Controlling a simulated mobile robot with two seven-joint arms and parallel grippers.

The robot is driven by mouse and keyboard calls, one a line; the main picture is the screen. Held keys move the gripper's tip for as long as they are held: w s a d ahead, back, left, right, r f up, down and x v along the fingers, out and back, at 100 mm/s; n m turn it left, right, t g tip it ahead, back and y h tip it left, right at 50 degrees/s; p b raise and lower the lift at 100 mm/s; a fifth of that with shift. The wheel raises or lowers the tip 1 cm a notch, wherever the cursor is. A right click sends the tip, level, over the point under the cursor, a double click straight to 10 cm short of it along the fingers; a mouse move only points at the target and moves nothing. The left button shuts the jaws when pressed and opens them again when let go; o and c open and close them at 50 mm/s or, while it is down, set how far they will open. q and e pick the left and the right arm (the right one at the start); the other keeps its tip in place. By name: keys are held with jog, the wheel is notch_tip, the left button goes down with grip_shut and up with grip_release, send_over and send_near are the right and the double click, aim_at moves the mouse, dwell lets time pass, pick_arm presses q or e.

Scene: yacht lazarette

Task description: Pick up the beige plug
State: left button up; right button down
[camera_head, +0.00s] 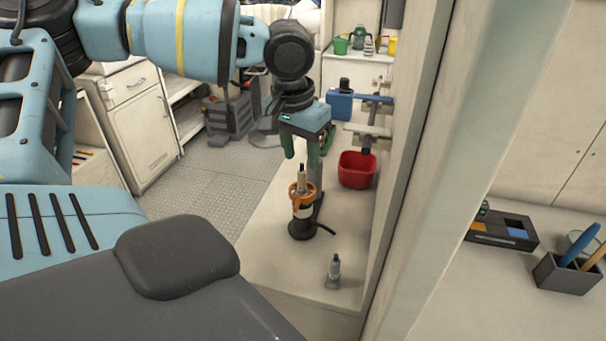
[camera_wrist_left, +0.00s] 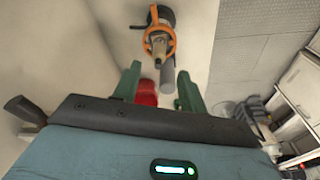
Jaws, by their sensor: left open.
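A beige plug-like piece (camera_head: 302,180) with a dark tip stands upright in an orange ring (camera_head: 297,195) on a dark round-based stand (camera_head: 301,231) on the pale counter. In the left wrist view the beige piece (camera_wrist_left: 158,42) shows inside the orange ring (camera_wrist_left: 147,40), beyond the fingertips. My left gripper (camera_head: 307,150) is open and empty, with its green fingers just above and behind the piece. It also shows in the left wrist view (camera_wrist_left: 157,78), fingers apart and not touching the piece. My right gripper is not in view.
A small grey fitting (camera_head: 333,272) stands on the counter's near end. A red bin (camera_head: 357,170) and a wall bracket (camera_head: 368,131) are behind and right. A pale post (camera_head: 428,150) rises at right. A dark cable trails from the stand's base. Counter left of the fitting is clear.

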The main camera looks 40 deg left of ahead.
aim_at(301, 164)
pick_arm(q)
jog(key=shift+s+f, duration=0.1)
jog(key=shift+f, duration=0.1)
jog(key=shift+w+d+f, duration=0.1)
jog(key=shift+f, duration=1.1)
jog(key=shift+w+d+f, duration=0.1)
jog(key=shift+f, duration=1.05)
grip_shut()
